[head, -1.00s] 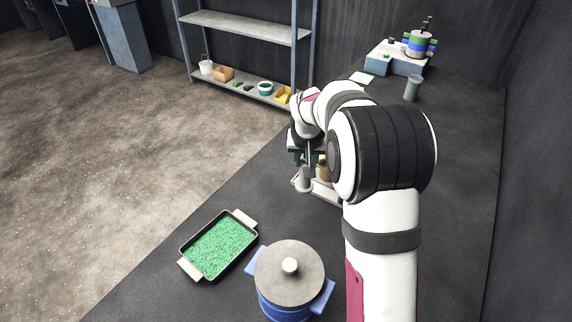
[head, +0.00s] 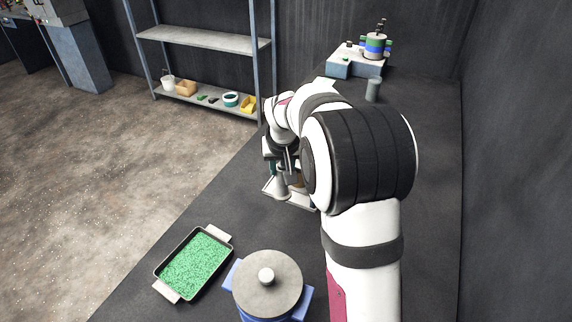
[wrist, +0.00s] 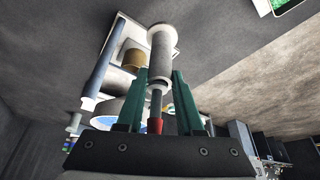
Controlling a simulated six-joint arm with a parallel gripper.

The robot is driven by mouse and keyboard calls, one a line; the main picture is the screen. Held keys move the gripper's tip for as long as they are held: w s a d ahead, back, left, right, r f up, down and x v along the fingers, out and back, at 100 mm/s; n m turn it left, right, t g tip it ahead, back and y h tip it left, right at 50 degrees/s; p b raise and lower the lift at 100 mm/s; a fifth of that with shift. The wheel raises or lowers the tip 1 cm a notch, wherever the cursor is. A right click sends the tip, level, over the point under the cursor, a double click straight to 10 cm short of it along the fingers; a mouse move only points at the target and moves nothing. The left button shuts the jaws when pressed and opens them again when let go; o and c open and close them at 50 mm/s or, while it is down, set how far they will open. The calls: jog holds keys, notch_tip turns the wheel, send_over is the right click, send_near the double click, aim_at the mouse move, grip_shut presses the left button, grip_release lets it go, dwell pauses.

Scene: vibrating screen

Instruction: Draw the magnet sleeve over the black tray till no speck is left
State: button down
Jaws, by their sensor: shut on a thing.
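My gripper (wrist: 160,76) has green fingers closed on the thin rod of the magnet sleeve, a grey cylinder (wrist: 161,50) with a pale flange at its far end and a red part (wrist: 155,126) near the palm. In the head view my gripper (head: 284,160) is small and partly behind my arm, with the grey sleeve (head: 277,184) below it at a pale stand. Whether the flange touches the stand is unclear. A dark tray (head: 228,256) with pale handles, filled with green granules, lies at the front left, apart from the gripper. I cannot tell whether specks lie among the granules.
A lidded blue pot (head: 267,287) stands right of the tray. A pale stand (head: 300,203) with a brown cup (wrist: 133,59) is by the gripper. A grey cylinder (head: 373,91) and a machine (head: 357,62) stand at the back. Bench between tray and stand is clear.

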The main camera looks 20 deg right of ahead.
jog(key=s+a+f+n+g+y, duration=0.1)
jog(key=s+a+n+y, duration=0.1)
jog(key=s+a+n, duration=0.5)
jog(key=a+n+g+y, duration=0.15)
jog(key=a+n, duration=0.25)
jog(key=a, duration=0.8)
jog(key=s+a+f+n+y, duration=0.1)
jog(key=s+a+n+y, duration=0.1)
jog(key=s+a+n, duration=0.5)
jog(key=shift+w+a+f, duration=0.9)
jog(key=shift+w+f, duration=0.7)
jog(key=shift+f, duration=2.5)
jog(key=shift+w+d, duration=0.65)
jog(key=shift+w, duration=2.2)
notch_tip(320, 180, up, 8)
jog(key=shift+r+m, duration=0.15)
jog(key=shift+m, duration=0.15)
